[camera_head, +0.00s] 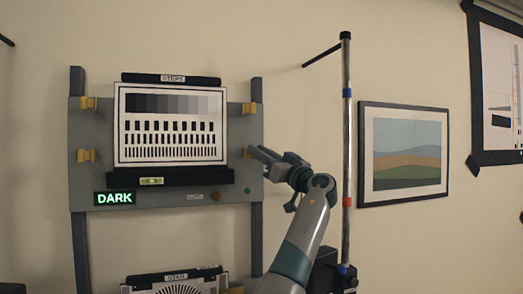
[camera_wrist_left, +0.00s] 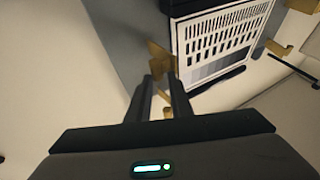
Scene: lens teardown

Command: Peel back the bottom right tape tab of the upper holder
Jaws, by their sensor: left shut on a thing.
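The upper holder (camera_head: 105,180) is a grey board on dark posts, carrying a white STEPS chart (camera_head: 170,154); the chart also shows, turned over, in the left wrist view (camera_wrist_left: 222,45). The ochre bottom right tape tab (camera_head: 247,155) sits at the board's right edge, and in the left wrist view (camera_wrist_left: 160,58) it lies at the fingertips. My left gripper (camera_head: 260,153) reaches it from the right; its two dark fingers (camera_wrist_left: 160,78) are shut on the tab, with part of the tab showing beyond them. My right gripper is out of view.
Other ochre tabs are at the upper right (camera_head: 248,109), upper left (camera_head: 88,103) and lower left (camera_head: 86,155). A green DARK sign (camera_head: 114,198) is below the chart. A metal pole (camera_head: 347,110) stands right of my arm. A lower chart (camera_head: 175,284) is underneath.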

